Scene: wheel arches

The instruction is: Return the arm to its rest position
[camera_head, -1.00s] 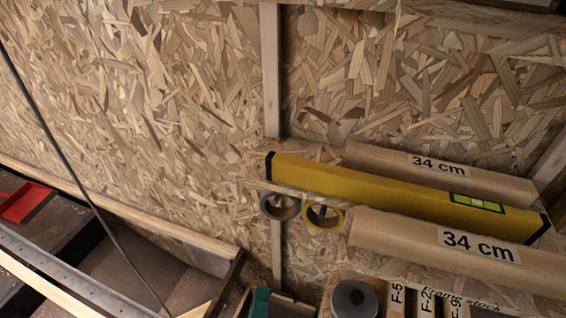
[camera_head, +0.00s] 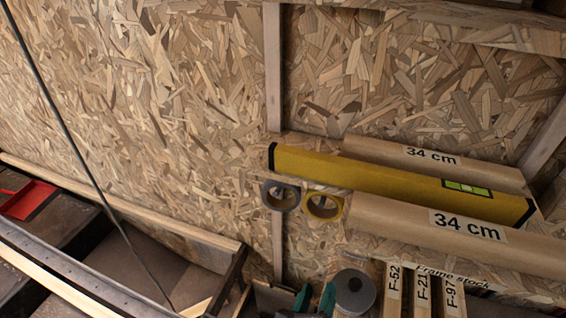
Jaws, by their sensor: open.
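My gripper (camera_head: 315,292) shows at the bottom edge of the head view, as two teal fingertips with a gap between them. It is open, and I see nothing held between the tips. The rest of the gripper and most of my arm are below the picture.
A yellow spirit level (camera_head: 390,183) lies between cardboard tubes marked 34 cm (camera_head: 430,217). Two tape rolls, grey (camera_head: 280,196) and yellow (camera_head: 323,207), are left of them. Labelled wood strips (camera_head: 422,290) are at the bottom right. A red dustpan (camera_head: 28,198) is far left.

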